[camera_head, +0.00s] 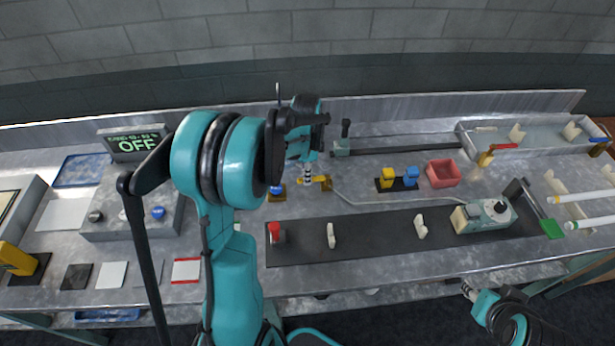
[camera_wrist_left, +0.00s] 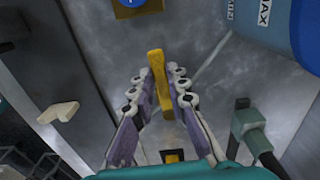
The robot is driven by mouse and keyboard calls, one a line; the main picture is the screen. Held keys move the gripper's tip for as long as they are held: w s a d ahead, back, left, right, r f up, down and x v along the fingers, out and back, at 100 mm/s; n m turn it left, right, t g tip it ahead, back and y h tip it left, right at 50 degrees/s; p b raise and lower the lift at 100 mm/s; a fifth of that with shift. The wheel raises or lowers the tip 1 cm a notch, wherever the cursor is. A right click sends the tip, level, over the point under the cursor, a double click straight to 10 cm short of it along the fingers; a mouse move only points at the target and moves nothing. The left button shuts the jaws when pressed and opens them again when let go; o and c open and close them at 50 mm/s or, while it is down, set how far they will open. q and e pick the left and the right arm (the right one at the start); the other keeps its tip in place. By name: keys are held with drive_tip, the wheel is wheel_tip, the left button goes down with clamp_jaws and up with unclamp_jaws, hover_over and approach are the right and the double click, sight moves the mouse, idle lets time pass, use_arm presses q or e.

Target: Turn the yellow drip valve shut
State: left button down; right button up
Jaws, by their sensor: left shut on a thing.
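The yellow drip valve (camera_head: 322,182) is on the bench near the middle of the head view, beside a thin pale tube. In the left wrist view its yellow bar-shaped handle (camera_wrist_left: 158,75) stands between the two fingers. My left gripper (camera_head: 308,178) points down at the valve in the head view. In the left wrist view my left gripper (camera_wrist_left: 161,90) is shut on the yellow handle, one finger on each side. The lower valve body is partly hidden by the fingers. My right gripper (camera_head: 468,288) is low at the right, away from the valve, too small to read.
A blue knob on a yellow plate (camera_head: 276,191) sits left of the valve. A dark mat (camera_head: 375,238) with pale pegs lies in front. Yellow and blue blocks (camera_head: 398,178) and a red bin (camera_head: 443,173) stand right. A display (camera_head: 137,144) reads OFF.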

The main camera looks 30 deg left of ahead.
use_arm(q)
drive_tip(key=shift+w+a+m, duration=0.1)
drive_tip(key=shift+w+m, duration=0.1)
drive_tip(key=shift+m, duration=0.1)
drive_tip(key=c, duration=1.5)
unclamp_jaws()
drive_tip(key=shift+r, duration=0.15)
wheel_tip(320, 180, up, 12)
drive_tip(key=shift+f, duration=0.1)
drive_tip(key=s+d+f+n+t, duration=0.1)
drive_tip(key=s+d+n+t, duration=0.1)
drive_tip(key=s+d, duration=0.3)
drive_tip(key=s+d+f+n+t+b, duration=0.1)
drive_tip(key=s+d+n+t, duration=0.1)
drive_tip(key=s+d+n, duration=0.3)
drive_tip(key=s+d+f+n+t, duration=0.1)
drive_tip(key=s+d+n+t, duration=0.2)
drive_tip(key=s+d, duration=0.2)
drive_tip(key=shift+s+d+n+b, duration=0.25)
drive_tip(key=shift+s+n+b, duration=0.15)
drive_tip(key=shift+s, duration=0.1)
